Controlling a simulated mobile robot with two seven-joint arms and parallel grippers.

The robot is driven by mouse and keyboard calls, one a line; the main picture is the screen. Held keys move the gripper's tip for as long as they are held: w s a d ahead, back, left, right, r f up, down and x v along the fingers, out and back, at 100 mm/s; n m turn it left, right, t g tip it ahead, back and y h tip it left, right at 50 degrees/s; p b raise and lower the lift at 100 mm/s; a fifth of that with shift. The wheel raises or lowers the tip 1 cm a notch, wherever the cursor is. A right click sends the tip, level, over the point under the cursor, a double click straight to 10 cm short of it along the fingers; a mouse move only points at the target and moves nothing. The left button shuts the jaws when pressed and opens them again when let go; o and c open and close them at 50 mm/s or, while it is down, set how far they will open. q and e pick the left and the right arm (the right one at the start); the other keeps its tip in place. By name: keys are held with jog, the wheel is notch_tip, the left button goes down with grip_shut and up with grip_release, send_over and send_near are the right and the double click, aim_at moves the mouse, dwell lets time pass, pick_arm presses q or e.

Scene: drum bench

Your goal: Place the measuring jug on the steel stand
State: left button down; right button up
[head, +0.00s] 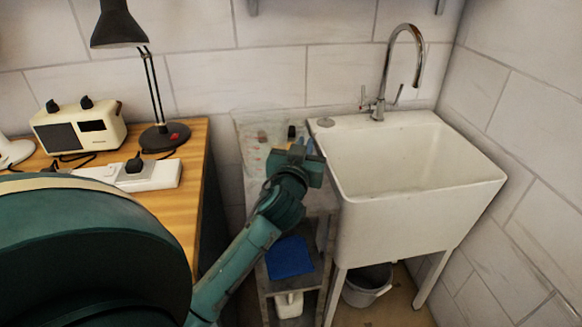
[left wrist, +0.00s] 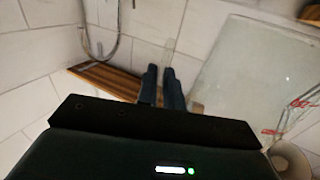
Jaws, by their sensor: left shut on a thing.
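The measuring jug (left wrist: 245,75) is clear with red markings. It fills the right of the left wrist view, close beside my left gripper's fingers (left wrist: 163,88), which are shut on a clear part of it. In the head view my left gripper (head: 300,158) is between the wooden bench and the sink, over the steel stand (head: 311,240). Faint see-through surfaces with small red marks show beside it there. The stand's top is partly covered by my gripper and arm. I cannot tell whether the jug touches the stand. My right gripper is out of view.
A white sink (head: 420,220) with a tall tap (head: 415,45) stands close on the right. The wooden bench (head: 190,195) on the left holds a radio (head: 80,130) and a black lamp (head: 165,137). A blue item (head: 289,258) lies on the stand's lower shelf. A bucket (head: 368,285) is under the sink.

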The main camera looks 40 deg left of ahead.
pick_arm(q)
notch_tip(320, 180, down, 4)
jog(key=shift+r, duration=0.25)
jog(key=shift+f+b, duration=0.3)
jog(key=shift+f, duration=0.05)
notch_tip(320, 180, down, 3)
jog(key=shift+f+b, duration=0.15)
jog(key=shift+b, duration=0.3)
jog(key=shift+d+f, duration=0.1)
jog(key=shift+f, duration=0.15)
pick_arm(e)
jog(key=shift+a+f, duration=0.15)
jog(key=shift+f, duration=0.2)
pick_arm(q)
jog(key=shift+f, duration=0.15)
jog(key=c, duration=1.5)
grip_release()
jog(key=shift+c, duration=0.2)
